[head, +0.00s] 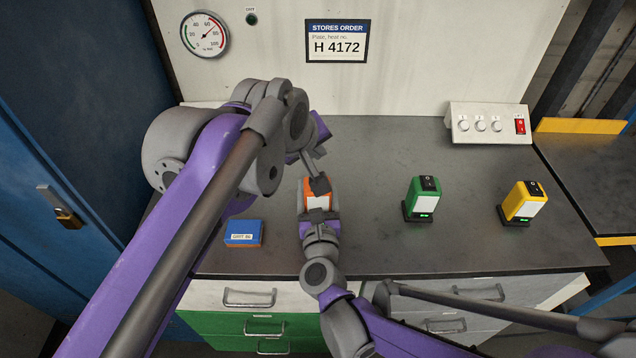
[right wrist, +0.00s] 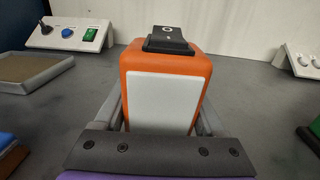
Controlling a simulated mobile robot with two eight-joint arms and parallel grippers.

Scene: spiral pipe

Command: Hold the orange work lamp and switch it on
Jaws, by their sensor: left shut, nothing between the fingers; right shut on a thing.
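The orange work lamp (head: 317,193) stands upright near the middle of the bench, with a white front panel. My right gripper (head: 319,214) is shut on it; its fingers lie along the lamp's two sides in the right wrist view (right wrist: 165,115). A black rocker switch (right wrist: 169,39), marked O and I, sits on top of the lamp. My left gripper (head: 316,172) is shut and empty, fingers pointing down close at the lamp's top. The left gripper does not show in the right wrist view. The lamp's base is hidden.
A green lamp (head: 422,199) and a yellow lamp (head: 522,203), each with a small green light, stand to the right. A blue box (head: 244,233) lies to the left. A control box (head: 489,124) stands at the back right. The bench between is clear.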

